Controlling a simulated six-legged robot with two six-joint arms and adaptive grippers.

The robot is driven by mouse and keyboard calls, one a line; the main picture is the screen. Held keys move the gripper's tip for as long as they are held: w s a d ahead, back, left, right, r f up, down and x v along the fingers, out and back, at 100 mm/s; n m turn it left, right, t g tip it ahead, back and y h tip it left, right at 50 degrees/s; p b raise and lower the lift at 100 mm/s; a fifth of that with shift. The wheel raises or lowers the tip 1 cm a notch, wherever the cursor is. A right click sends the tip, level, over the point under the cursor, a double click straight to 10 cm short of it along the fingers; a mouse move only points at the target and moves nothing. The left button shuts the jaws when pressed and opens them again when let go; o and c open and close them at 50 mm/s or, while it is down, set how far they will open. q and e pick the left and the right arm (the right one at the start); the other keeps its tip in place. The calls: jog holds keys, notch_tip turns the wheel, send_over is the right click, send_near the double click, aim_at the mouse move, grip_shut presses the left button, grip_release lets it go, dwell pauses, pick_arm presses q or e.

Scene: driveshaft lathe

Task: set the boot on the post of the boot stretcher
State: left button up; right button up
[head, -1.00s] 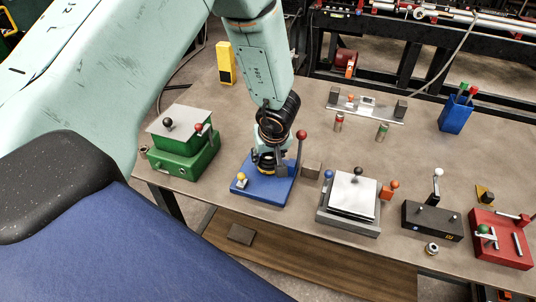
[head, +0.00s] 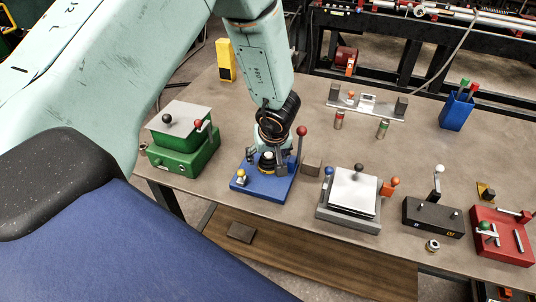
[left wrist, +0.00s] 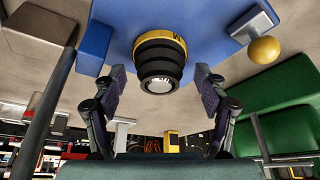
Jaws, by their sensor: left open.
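The boot is a black ribbed sleeve with a yellow band (left wrist: 160,55). In the left wrist view its yellow end is at the blue base of the boot stretcher (left wrist: 210,22), and a pale round tip shows at the centre of its near end. In the head view the boot (head: 266,165) stands upright on the blue stretcher base (head: 262,188), which has a red-knobbed lever. My left gripper (head: 266,158) is above it. Its two fingers are open, one on each side of the boot, with visible gaps in the left wrist view (left wrist: 160,92). My right gripper is not in view.
A green box fixture (head: 182,155) stands left of the stretcher. A small brown block (head: 312,166) and a grey plate fixture (head: 348,212) stand to its right. A black fixture (head: 432,217) and a red one (head: 503,250) lie farther right. The table behind is mostly clear.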

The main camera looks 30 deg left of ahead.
pick_arm(q)
jog(key=shift+w+r, duration=0.1)
jog(key=shift+r, duration=0.3)
notch_tip(320, 180, up, 9)
jog(key=shift+r, duration=0.1)
jog(key=shift+s, duration=0.2)
dwell(0.8)
